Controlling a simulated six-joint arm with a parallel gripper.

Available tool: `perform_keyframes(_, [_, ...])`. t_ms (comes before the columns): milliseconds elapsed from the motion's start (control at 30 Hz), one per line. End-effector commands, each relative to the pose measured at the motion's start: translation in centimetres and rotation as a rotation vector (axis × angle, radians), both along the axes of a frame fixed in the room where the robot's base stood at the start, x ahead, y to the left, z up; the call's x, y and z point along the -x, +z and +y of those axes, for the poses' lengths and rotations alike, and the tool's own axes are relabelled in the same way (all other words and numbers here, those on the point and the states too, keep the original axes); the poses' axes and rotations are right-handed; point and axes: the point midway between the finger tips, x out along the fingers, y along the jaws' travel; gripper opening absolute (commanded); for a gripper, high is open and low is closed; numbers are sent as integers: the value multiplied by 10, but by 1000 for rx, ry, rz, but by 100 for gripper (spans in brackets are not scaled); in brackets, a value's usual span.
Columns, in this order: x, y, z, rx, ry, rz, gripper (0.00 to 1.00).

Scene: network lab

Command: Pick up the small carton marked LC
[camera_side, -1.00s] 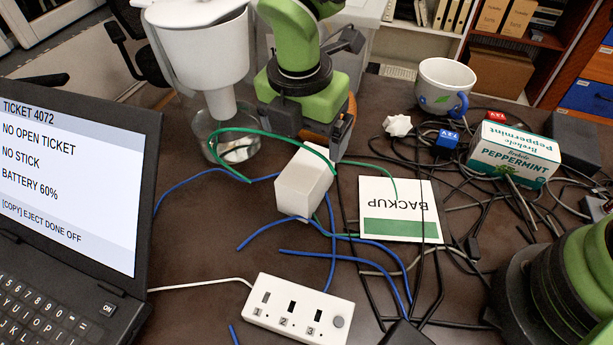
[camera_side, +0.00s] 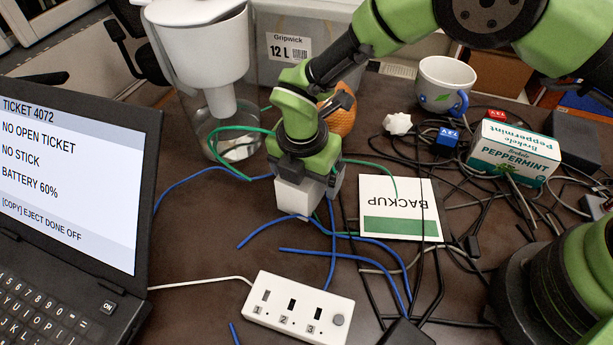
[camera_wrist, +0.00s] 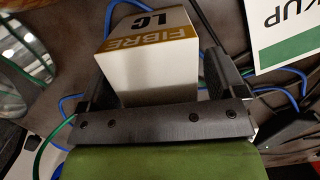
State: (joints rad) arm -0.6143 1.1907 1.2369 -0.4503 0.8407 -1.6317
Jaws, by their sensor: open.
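The small carton (camera_wrist: 150,70) is white with a tan band reading FIBRE and LC on its top in the wrist view. In the side view the carton (camera_side: 297,197) stands on the dark table, its upper part hidden by my gripper. My gripper (camera_side: 308,188) is over the carton with its jaws open. In the wrist view my gripper (camera_wrist: 155,85) has one finger on the left and one on the right of the carton. I cannot tell whether either finger touches it.
Blue and green cables (camera_side: 270,232) lie around the carton. A BACKUP card (camera_side: 385,195) lies to its right, and a water jug (camera_side: 225,95) stands behind left. A numbered white hub (camera_side: 298,308) is in front. Black cables tangle near the peppermint box (camera_side: 514,155).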

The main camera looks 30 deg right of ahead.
Motion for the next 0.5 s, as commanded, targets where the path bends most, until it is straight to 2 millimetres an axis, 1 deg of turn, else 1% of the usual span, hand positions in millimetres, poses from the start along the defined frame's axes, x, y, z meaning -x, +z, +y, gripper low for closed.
perform_keyframes(500, [0,-4,0,1,0,1,89])
